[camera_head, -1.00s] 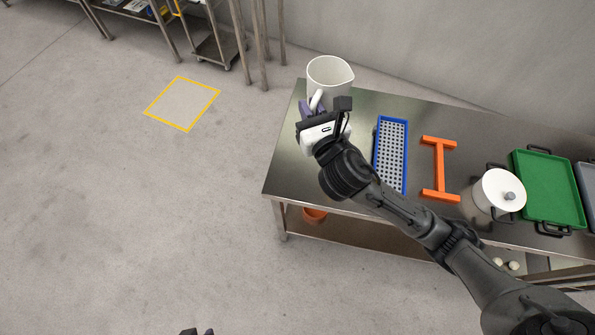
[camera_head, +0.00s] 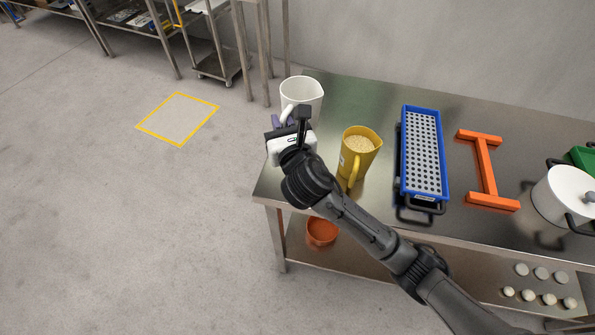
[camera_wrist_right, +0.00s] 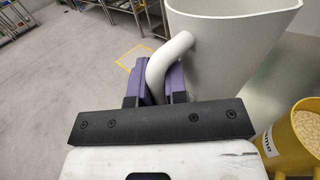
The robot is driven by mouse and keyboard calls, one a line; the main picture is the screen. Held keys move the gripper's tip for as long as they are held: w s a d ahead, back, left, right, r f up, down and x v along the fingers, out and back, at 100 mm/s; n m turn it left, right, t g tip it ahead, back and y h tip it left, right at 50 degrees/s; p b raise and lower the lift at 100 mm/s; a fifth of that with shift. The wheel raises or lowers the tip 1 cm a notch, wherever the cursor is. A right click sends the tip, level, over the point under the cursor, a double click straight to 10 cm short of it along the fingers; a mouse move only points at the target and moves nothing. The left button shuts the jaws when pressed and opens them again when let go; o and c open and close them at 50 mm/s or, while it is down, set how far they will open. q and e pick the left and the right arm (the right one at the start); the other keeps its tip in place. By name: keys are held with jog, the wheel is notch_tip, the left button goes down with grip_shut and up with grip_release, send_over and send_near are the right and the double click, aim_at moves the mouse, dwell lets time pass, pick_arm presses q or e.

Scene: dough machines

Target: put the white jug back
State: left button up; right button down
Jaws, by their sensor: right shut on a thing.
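The white jug (camera_head: 302,92) is at the left end of the steel table, with its handle toward my right gripper. My right gripper (camera_head: 285,121) is shut on the handle; in the right wrist view the purple fingers (camera_wrist_right: 158,84) close around the handle of the jug (camera_wrist_right: 225,45). The jug is upright. Its base is mostly hidden behind the gripper, so I cannot tell whether it touches the table. My left gripper does not show in the head view now.
A yellow jug (camera_head: 361,152) of pale grains stands just right of my right gripper. Further right are a blue perforated tray (camera_head: 405,150), an orange stand (camera_head: 487,172) and a white pot (camera_head: 566,195). An orange bowl (camera_head: 322,231) sits on the lower shelf. The table's left edge is close.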

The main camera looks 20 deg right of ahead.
jog(key=f+b, duration=0.2)
jog(key=f, duration=0.2)
jog(key=f+b, duration=0.2)
jog(key=f, duration=0.2)
jog(key=f+b, duration=0.2)
jog(key=f, duration=0.2)
jog(key=shift+w+a+f, duration=0.1)
jog(key=shift+w+a, duration=0.15)
jog(key=shift+w, duration=0.05)
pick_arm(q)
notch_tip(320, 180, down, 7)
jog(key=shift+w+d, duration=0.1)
pick_arm(e)
jog(key=shift+w, duration=0.1)
jog(key=c, duration=1.1)
grip_release()
jog(key=shift+f, duration=0.1)
jog(key=shift+c, duration=0.2)
